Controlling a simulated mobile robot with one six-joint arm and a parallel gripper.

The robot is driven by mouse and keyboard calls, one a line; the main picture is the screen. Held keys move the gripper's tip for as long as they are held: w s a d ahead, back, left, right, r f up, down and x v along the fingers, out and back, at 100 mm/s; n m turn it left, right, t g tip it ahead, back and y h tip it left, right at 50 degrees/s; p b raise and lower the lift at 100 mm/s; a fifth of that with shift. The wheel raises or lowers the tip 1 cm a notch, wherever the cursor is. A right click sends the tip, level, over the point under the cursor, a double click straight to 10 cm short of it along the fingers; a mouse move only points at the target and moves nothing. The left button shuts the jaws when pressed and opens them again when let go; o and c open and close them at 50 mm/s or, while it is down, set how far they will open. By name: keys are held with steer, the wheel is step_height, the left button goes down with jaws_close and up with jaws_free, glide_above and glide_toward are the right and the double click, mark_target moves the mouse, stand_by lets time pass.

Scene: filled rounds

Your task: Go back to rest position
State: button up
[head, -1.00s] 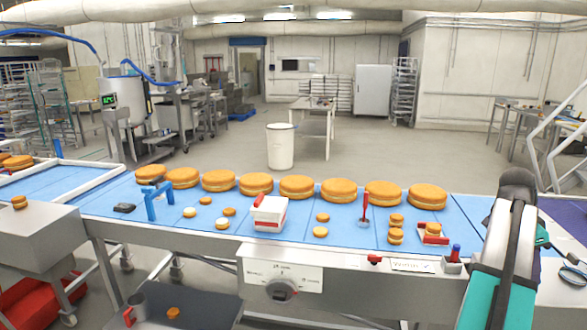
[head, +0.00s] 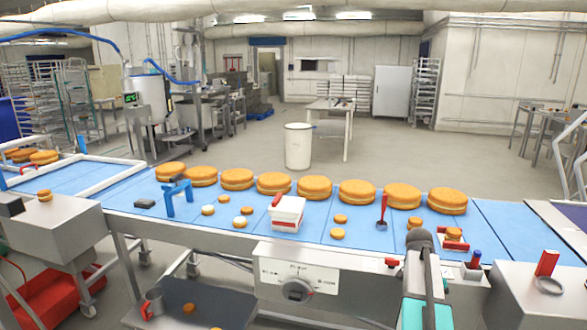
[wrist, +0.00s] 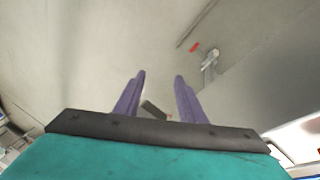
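My gripper (wrist: 160,76) shows in the wrist view with its two purple fingers apart and nothing between them. It points over bare grey floor, with a red-tipped grey object (wrist: 208,60) farther off. In the head view my arm rises at the lower right, in front of the conveyor's edge. The fingers cannot be made out there.
A blue conveyor (head: 345,218) crosses the head view, carrying a row of large filled rounds (head: 315,187), several small rounds and a white tub (head: 287,214). A grey cabinet (head: 530,300) stands at right, a grey box (head: 55,228) at left. A white bin (head: 298,146) stands beyond.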

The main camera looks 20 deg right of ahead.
steer(key=s+a+f+n+g, duration=0.15)
steer(key=a+f+n, duration=0.55)
steer(key=a+f, duration=1.75)
steer(key=s+a+f+n+y, duration=0.1)
steer(key=s+a+f+n, duration=0.5)
steer(key=s+a, duration=0.3)
steer(key=s+a+f+n+y, duration=0.1)
steer(key=s+a+f+n, duration=0.5)
steer(key=a, duration=0.5)
steer(key=shift+s+a+f+g, duration=0.2)
steer(key=shift+s+f+g, duration=0.25)
steer(key=shift+s+f, duration=0.8)
steer(key=shift+s+r, duration=0.15)
steer(key=shift+r, duration=0.05)
steer(key=shift+c, duration=0.7)
steer(key=shift+s, duration=0.1)
